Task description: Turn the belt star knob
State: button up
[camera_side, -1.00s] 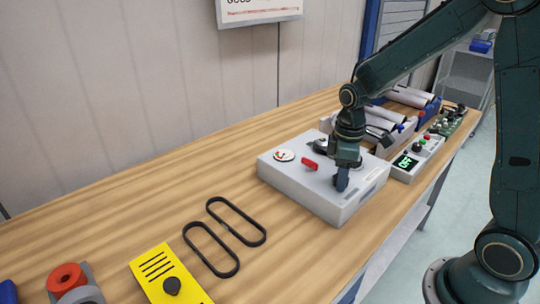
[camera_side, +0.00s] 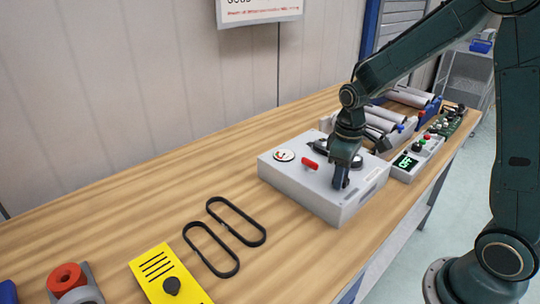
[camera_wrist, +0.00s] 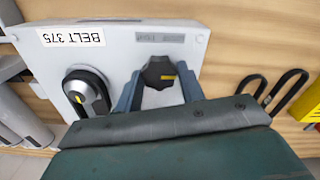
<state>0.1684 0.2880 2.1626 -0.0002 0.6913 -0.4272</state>
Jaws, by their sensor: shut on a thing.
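The belt star knob (camera_wrist: 157,72) is dark with a yellow mark, on the light grey box labelled BELT 375 (camera_wrist: 110,62). In the wrist view it sits between the two fingers of my gripper (camera_wrist: 158,84), which is shut on it. In the side view my gripper (camera_side: 341,182) points down at the right part of the box (camera_side: 300,192), and its fingers hide the knob. A dark pulley-like part with a yellow mark (camera_wrist: 86,95) sits on the box beside the gripper.
The box also carries a round gauge (camera_side: 284,155) and a red handle (camera_side: 310,164). Two black belts (camera_side: 236,221) and a yellow plate (camera_side: 158,272) lie to the left.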

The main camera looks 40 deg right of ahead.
jog(key=m, duration=0.5)
jog(key=shift+m, duration=0.3)
jog(key=m, duration=0.4)
jog(key=shift+m, duration=0.3)
jog(key=o, duration=1)
jog(key=shift+r, duration=0.2)
notch_tip(320, 180, up, 14)
jog(key=shift+f, duration=0.2)
